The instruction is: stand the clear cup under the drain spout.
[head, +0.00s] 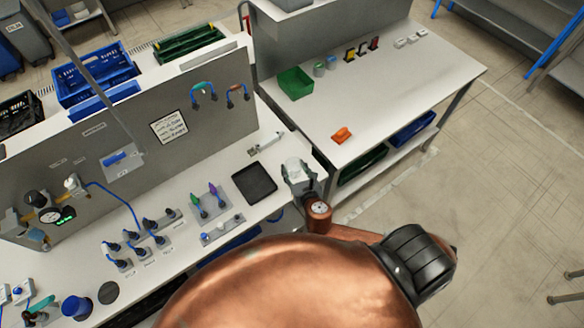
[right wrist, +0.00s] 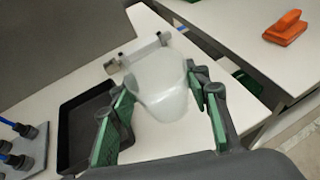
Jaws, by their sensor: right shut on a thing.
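My right gripper (head: 298,183) is shut on the clear cup (head: 294,168), over the white bench just right of a black tray. In the right wrist view the cup (right wrist: 158,88), pale and see-through, sits between the green-padded fingers of the gripper (right wrist: 163,108). I cannot tell how far it is above the bench. At the left, a grey panel carries a unit with a round gauge (head: 51,215); I cannot make out the drain spout for certain there. My left gripper does not show.
The black tray (head: 254,199) lies beside the cup. Coloured valves (head: 205,200) and several blue-hosed fittings (head: 143,238) stand along the bench. A black disc (head: 108,292) and a blue cup (head: 76,306) are at lower left. An orange item (head: 341,135) lies on the other table.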

